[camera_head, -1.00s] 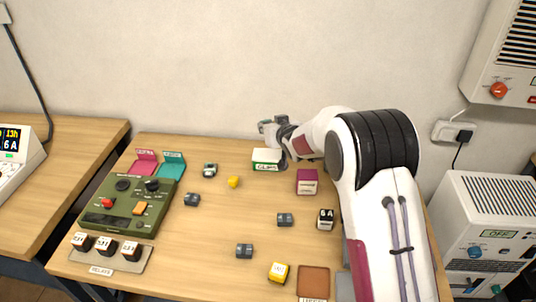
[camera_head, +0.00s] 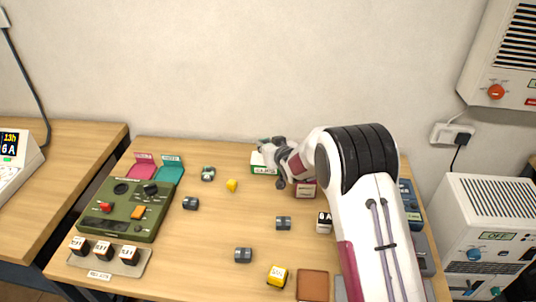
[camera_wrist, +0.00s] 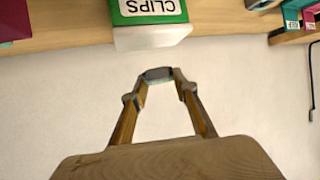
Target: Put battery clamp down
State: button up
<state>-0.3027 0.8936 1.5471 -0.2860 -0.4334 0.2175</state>
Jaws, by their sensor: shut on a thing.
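My gripper (camera_head: 270,148) is at the back of the table, beside the white and green box labelled CLIPS (camera_head: 264,163), and partly overlaps it in the head view. In the wrist view my gripper (camera_wrist: 159,76) is shut on a small grey piece (camera_wrist: 158,74), apparently the battery clamp, held between the fingertips. The CLIPS box (camera_wrist: 148,14) appears upside down just beyond the fingertips there. Whether the held piece touches anything cannot be told. In the head view it is too small to make out clearly.
Small dark grey blocks (camera_head: 283,223) lie apart on the table. A yellow piece (camera_head: 232,185) and a grey-green piece (camera_head: 208,174) lie left of the box. A dark red box (camera_head: 305,190) stands close under my arm. A green control panel (camera_head: 126,211) fills the left side.

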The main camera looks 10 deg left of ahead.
dwell(0.3)
jog(key=shift+f, duration=1.9)
jog(key=shift+f, duration=0.15)
jog(key=o, duration=1.1)
jog(key=shift+r, duration=0.2)
jog(key=shift+v, duration=6)
jog(key=shift+f, duration=0.1)
